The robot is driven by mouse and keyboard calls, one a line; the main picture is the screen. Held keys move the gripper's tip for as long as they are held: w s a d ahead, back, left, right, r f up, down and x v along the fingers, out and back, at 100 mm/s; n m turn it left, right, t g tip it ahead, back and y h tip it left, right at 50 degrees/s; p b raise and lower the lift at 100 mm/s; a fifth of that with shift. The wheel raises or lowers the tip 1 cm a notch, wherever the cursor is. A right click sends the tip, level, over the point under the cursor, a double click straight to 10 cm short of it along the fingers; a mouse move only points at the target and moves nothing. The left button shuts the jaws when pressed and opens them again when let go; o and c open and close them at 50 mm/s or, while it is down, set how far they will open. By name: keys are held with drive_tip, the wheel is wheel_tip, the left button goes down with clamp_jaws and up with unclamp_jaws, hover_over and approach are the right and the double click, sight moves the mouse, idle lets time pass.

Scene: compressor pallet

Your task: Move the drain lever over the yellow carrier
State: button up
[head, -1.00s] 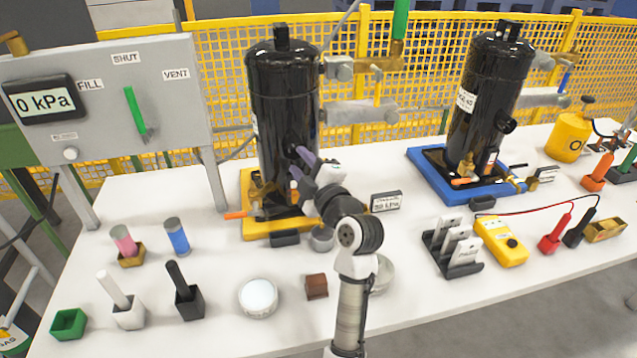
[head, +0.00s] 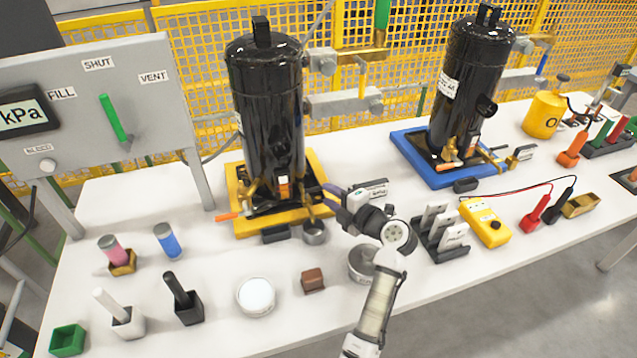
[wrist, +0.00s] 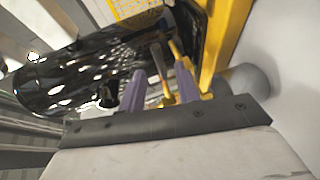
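The yellow carrier (head: 243,228) holds an upright black compressor (head: 268,110). A lever with an orange end (head: 228,216) sticks out at the carrier's left, by a brass fitting. A second brass fitting (head: 306,197) sits at the compressor's lower right; I cannot tell for sure which is the drain lever. My gripper (head: 326,193) is low at the compressor's right side, close to that second fitting. In the wrist view its purple fingers (wrist: 160,88) are apart, with a thin brass-coloured part (wrist: 167,88) showing between or behind them. Contact cannot be told.
A grey cup (head: 315,232) stands at the carrier's front right corner, and a round tin (head: 361,262) lies below my wrist. A small display (head: 371,189) is right of the gripper. A blue carrier (head: 412,160) with another compressor stands farther right.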

sight(319, 187)
drive_tip(key=shift+p+x, duration=0.7)
drive_tip(key=shift+x, duration=1.95)
clamp_jaws()
